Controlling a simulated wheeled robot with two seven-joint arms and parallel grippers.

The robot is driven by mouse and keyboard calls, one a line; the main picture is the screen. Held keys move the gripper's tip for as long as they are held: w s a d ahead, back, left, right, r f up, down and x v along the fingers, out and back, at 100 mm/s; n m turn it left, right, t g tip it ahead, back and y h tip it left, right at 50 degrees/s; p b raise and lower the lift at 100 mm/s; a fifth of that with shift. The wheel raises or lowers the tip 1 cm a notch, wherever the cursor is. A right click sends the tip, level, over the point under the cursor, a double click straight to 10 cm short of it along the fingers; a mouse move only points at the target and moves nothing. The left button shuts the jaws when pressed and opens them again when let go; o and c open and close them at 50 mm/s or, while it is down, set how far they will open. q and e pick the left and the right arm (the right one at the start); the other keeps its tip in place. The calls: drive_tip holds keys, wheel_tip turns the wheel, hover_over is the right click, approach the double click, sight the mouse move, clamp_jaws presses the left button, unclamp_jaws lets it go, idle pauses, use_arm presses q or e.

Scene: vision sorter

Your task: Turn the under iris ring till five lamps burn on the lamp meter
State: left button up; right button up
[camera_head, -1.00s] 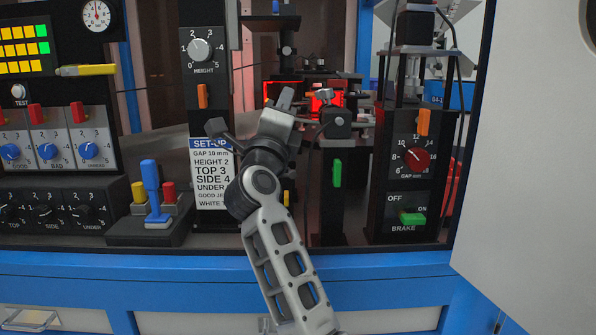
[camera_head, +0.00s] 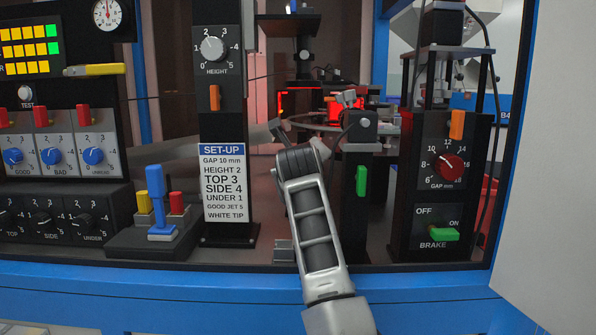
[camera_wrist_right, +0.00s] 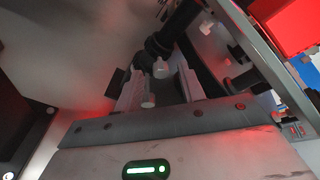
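The lamp meter (camera_head: 28,48) is at the upper left in the head view. In the right wrist view, the open fingers (camera_wrist_right: 162,88) stand on either side of small pale pegs (camera_wrist_right: 160,68). Behind them is a dark round part (camera_wrist_right: 160,46), perhaps the under iris ring; I cannot tell whether they touch. The ring cannot be made out in the head view. My left gripper is not in view.
A set-up card (camera_head: 223,183) on the post reads UNDER 1. The post with a green handle (camera_head: 361,180) stands close right of my right arm. The gap dial box (camera_head: 447,165) stands farther right, beside a large pale panel (camera_head: 545,160). A blue lever (camera_head: 157,200) stands left.

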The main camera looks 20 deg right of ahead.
drive_tip(key=shift+w+d+f, duration=0.1)
drive_tip(key=shift+w, duration=0.25)
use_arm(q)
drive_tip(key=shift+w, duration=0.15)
use_arm(e)
drive_tip(key=shift+s, duration=0.1)
